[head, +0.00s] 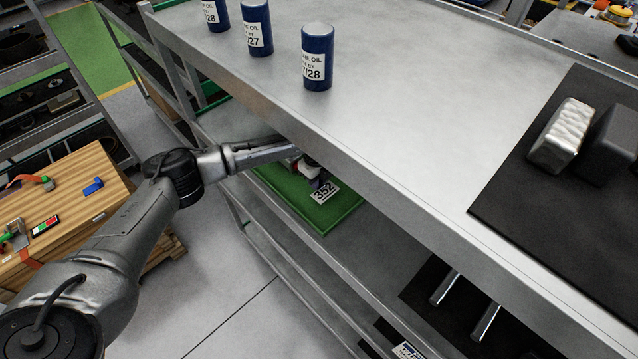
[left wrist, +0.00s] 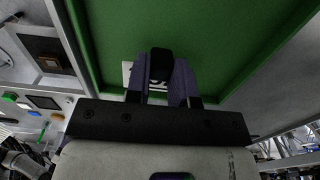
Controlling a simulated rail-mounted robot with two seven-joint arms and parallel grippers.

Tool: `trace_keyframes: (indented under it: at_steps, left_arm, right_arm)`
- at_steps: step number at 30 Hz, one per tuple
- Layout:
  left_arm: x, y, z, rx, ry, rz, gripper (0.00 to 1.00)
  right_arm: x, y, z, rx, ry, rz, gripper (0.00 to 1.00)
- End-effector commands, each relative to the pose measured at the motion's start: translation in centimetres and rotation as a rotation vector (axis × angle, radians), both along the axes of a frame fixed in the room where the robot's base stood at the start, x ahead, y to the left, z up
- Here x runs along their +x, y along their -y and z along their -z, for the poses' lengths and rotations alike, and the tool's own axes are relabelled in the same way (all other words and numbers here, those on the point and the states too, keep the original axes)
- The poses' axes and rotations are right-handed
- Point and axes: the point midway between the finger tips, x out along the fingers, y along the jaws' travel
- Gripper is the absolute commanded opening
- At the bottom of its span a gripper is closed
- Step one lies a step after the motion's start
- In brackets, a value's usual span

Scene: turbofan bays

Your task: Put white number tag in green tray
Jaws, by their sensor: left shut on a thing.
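The white number tag (head: 324,193), marked 352, is at the tip of my left gripper (head: 314,176), over the green tray (head: 328,223). The tray lies on the shelf below the metal top. In the left wrist view, my left gripper (left wrist: 161,82) is shut on the tag (left wrist: 127,73), which is mostly hidden behind the fingers. The green tray (left wrist: 215,35) fills the background there, with its rims at both sides. I cannot tell whether the tag touches the tray floor. My right gripper is not in view.
The metal top (head: 400,95) overhangs the tray's shelf, and its front edge passes just above my left forearm. Several blue oil cans (head: 317,60) stand on it. A black mat (head: 530,215) with a silver block (head: 562,135) lies at right. A wooden crate (head: 75,215) stands at left.

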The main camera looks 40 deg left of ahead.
Motion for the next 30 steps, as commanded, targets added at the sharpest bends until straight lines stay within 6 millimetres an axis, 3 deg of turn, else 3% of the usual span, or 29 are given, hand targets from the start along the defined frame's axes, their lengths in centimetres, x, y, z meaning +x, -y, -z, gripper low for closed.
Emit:
trace_keyframes:
  at_steps: [8,18,29,30]
  left_arm:
    - [0.8,0.1,0.2,0.001,-0.001,0.001,0.00]
    - [0.7,0.1,3.4,0.000,-0.001,0.000,0.00]
    - [0.7,0.1,3.9,0.000,-0.001,0.000,0.00]
    - [0.7,0.0,3.9,0.000,0.000,0.000,0.23]
  right_arm:
    - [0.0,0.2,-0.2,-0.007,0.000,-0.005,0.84]
    - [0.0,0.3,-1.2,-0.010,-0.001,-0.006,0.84]
    - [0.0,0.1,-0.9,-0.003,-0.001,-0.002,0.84]
    - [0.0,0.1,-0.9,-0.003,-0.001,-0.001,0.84]
